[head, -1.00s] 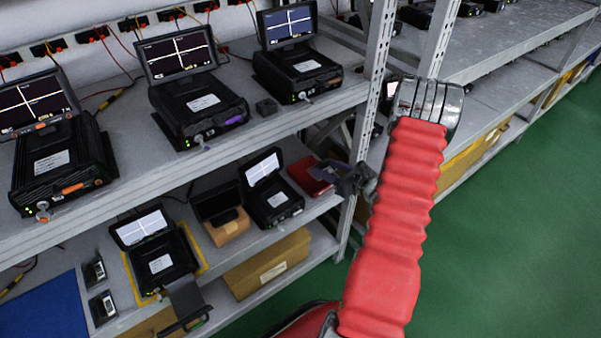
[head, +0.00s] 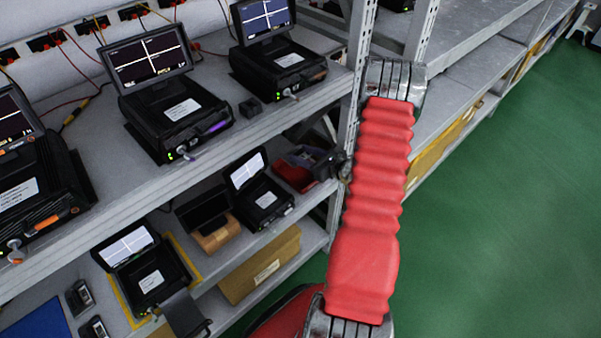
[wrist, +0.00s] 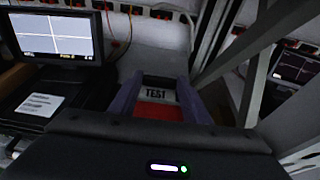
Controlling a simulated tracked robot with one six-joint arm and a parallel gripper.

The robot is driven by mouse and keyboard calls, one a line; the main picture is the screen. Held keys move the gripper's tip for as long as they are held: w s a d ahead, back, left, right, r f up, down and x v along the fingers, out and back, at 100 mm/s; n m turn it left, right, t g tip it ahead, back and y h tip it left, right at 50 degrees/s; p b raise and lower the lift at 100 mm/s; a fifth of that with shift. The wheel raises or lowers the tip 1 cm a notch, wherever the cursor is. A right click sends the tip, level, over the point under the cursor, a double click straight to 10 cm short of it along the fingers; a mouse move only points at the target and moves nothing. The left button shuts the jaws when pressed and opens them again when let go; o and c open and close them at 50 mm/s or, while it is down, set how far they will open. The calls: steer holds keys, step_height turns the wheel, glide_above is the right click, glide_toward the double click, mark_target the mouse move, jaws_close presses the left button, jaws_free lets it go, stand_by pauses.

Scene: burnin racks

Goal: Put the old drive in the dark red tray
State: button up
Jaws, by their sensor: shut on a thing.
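The dark red tray (head: 293,178) sits on the lower shelf, right of a small tester with a lit screen. My gripper (head: 305,155) is at the tray, reaching in from the right, and its fingers cover the tray's back part. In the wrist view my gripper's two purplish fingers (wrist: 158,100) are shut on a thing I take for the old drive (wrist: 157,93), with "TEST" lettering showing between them. Red shows below the lettering; I cannot tell whether it is a label or the tray. Whether the drive touches the tray is unclear.
Testers with lit screens (head: 178,110) stand on the upper shelf, just above my gripper's level. A rack post (head: 352,90) rises close behind my arm. A cardboard box (head: 262,265) lies below. Two small dark devices (head: 80,297) lie at lower left. Green floor is clear at right.

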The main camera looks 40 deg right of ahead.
glide_above(303, 178)
steer(key=shift+w+d+f, duration=0.1)
steer(key=shift+w+f, duration=0.05)
steer(key=shift+f, duration=2.3)
steer(key=shift+f, duration=2.1)
steer(key=shift+f, duration=0.1)
steer(key=o, duration=1.1)
steer(key=shift+c, duration=0.2)
